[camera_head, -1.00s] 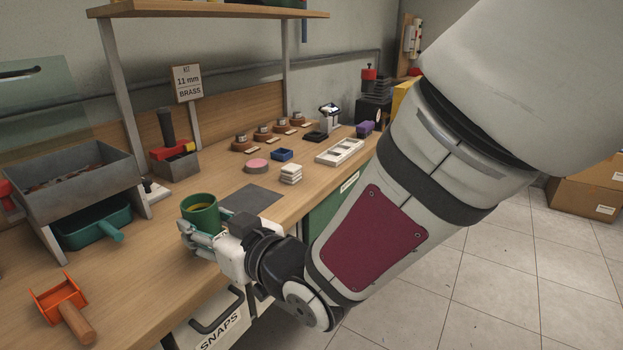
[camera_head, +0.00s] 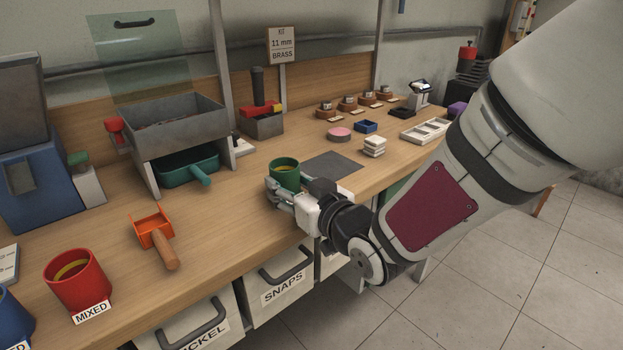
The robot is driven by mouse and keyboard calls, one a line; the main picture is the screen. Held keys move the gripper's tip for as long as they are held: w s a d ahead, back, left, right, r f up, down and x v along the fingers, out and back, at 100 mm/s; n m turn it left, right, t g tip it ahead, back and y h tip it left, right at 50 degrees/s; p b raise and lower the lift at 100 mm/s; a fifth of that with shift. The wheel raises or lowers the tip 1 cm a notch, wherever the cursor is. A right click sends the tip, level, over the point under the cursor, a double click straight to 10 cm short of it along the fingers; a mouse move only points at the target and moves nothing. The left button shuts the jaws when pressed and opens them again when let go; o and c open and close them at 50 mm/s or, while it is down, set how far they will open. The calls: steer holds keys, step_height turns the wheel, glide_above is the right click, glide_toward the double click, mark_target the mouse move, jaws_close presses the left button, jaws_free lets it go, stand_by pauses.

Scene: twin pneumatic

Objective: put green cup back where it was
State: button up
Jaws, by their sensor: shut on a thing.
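The green cup (camera_head: 285,174) is upright at the front part of the workbench, with something yellowish inside it. My gripper (camera_head: 281,190) is shut on the cup from its front right side. The gripper hides the cup's lower part, so I cannot tell whether its base touches the bench top. A dark grey mat (camera_head: 333,166) lies on the bench just behind and to the right of the cup.
A red cup (camera_head: 77,281) labelled MIXED stands at the front left, with part of a blue cup (camera_head: 12,322) beside it. An orange scoop (camera_head: 155,230) lies left of my gripper. A grey hopper (camera_head: 178,126) stands over a green tray (camera_head: 186,168). Bare bench lies between scoop and gripper.

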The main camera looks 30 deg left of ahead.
steer(key=shift+f, duration=0.1)
steer(key=o, duration=1.2)
steer(key=shift+s+d+r, duration=0.1)
steer(key=shift+r, duration=0.1)
steer(key=b+v, duration=0.3)
steer(key=v, duration=0.6)
steer(key=shift+f, duration=0.1)
steer(key=shift+d+b, duration=0.15)
steer(key=shift+b, duration=0.8)
